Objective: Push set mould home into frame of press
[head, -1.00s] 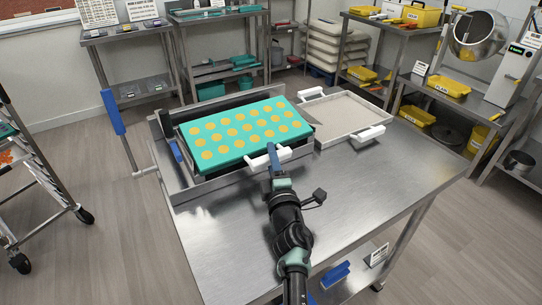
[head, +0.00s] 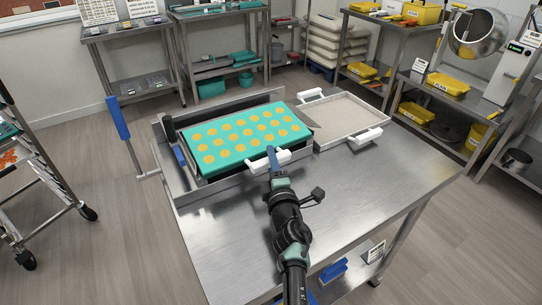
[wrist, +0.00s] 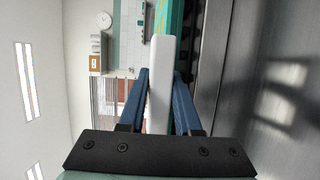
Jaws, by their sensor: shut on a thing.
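The set mould is a teal sheet with rows of round yellow gummies (head: 240,138). It lies flat inside the steel frame of the press (head: 163,160) on the table, with dark gaps showing along its left and near sides. A white handle (head: 258,164) stands at the mould's near edge. My gripper (head: 272,157) is shut on this handle from the near side. In the wrist view the handle (wrist: 160,75) sits between my two blue fingers (wrist: 160,88), with the teal edge just to its right. How far the mould is seated below its rim is hidden.
A shallow grey tray (head: 322,136) with white handles stands right beside the press. A blue-gripped lever (head: 118,118) sticks up at the press's left. The table's front (head: 235,235) is clear. A wheeled rack (head: 50,200) stands at the left.

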